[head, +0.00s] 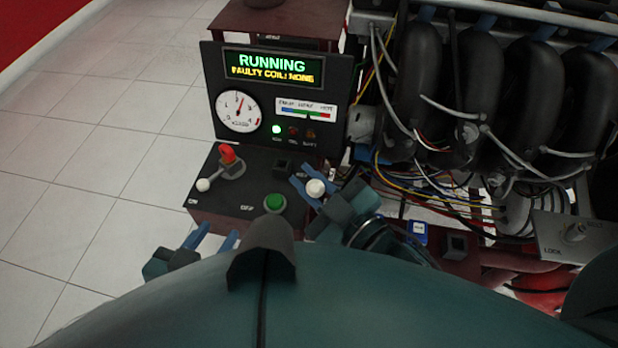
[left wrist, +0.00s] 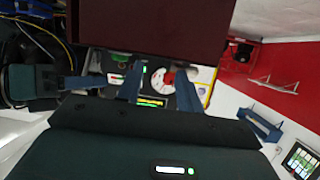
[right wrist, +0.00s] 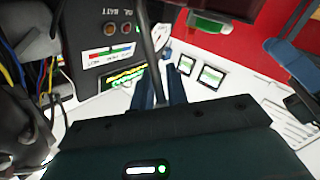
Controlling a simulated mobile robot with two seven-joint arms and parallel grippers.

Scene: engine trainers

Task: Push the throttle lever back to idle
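A lever with a round white knob (head: 315,188), which I take to be the throttle lever, stands at the right side of the dark control box (head: 240,222). My right gripper (head: 312,190) is at this lever, its blue fingers on either side just below the knob. In the right wrist view the dark lever rod (right wrist: 151,45) runs down between the nearly closed fingers (right wrist: 160,85). Contact is hard to see. My left gripper (head: 215,238) is open and empty, in front of the box's near left edge. Its spread fingers (left wrist: 157,90) show in the left wrist view.
A panel display (head: 272,69) reads RUNNING, with a gauge (head: 238,111) below. A red-topped switch (head: 229,156), a second white knob (head: 203,185) and a green button (head: 275,203) are on the box. The engine (head: 480,90) with loose wires is close on the right. The left floor is clear.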

